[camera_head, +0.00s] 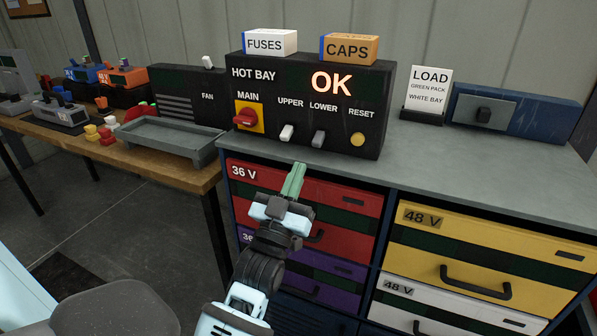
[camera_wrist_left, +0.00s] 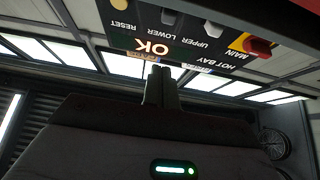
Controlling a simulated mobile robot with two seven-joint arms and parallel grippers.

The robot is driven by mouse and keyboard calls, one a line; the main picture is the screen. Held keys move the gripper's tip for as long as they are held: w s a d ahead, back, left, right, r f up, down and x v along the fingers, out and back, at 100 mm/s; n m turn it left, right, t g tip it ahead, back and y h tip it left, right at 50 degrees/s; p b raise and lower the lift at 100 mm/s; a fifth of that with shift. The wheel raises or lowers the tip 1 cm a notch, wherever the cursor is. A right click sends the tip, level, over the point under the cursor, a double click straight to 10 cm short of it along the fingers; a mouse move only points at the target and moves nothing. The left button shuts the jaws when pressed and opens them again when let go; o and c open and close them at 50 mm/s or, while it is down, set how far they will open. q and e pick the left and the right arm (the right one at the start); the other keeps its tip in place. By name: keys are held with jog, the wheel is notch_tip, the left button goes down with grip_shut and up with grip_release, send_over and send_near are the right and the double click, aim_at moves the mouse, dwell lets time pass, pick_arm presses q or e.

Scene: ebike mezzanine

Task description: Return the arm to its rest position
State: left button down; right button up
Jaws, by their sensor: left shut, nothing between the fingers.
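My left gripper (camera_head: 293,180) comes up from the bottom of the head view. Its green-grey fingers are together with nothing between them, and they point up towards the hot bay panel. It is in front of the red 36 V drawer (camera_head: 345,207), below the panel's switches; I cannot tell whether it touches anything. In the left wrist view the shut fingers (camera_wrist_left: 161,86) point towards the hot bay panel (camera_wrist_left: 185,35), which appears upside down. The black hot bay panel (camera_head: 368,98) reads OK. My right gripper is not in view.
The panel stands on a grey cabinet top (camera_head: 460,158). Yellow (camera_head: 530,262) and white (camera_head: 440,308) 48 V drawers are at right. A sign reading LOAD (camera_head: 429,88) stands on top. A grey tray (camera_head: 165,138) lies on the wooden bench (camera_head: 120,152) at left. A grey seat (camera_head: 110,310) is below.

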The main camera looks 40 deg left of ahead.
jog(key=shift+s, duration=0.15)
pick_arm(q)
jog(key=s+d+f+m+g+h+p, duration=0.1)
jog(key=s+d+f+g+h, duration=0.2)
jog(key=f, duration=0.4)
jog(key=s+d+f+m+g+h+p, duration=0.1)
jog(key=s+f+g+p, duration=0.1)
jog(key=s+f, duration=0.4)
jog(key=s+d+f+m+g+h+p, duration=0.1)
jog(key=s+d+f+g, duration=0.15)
jog(key=f, duration=0.55)
jog(key=s+d+f+g+h+p, duration=0.1)
jog(key=s+f, duration=0.3)
jog(key=s, duration=0.4)
jog(key=s+d+f+m+g+p, duration=0.1)
jog(key=s+d+f+g, duration=0.2)
jog(key=s, duration=0.4)
jog(key=s+d+f+g+h+p, duration=0.1)
jog(key=s+f+g, duration=0.3)
jog(key=s, duration=0.4)
jog(key=shift+s+d+f+m+h, duration=0.3)
jog(key=shift+d+f, duration=0.3)
jog(key=shift+d, duration=0.05)
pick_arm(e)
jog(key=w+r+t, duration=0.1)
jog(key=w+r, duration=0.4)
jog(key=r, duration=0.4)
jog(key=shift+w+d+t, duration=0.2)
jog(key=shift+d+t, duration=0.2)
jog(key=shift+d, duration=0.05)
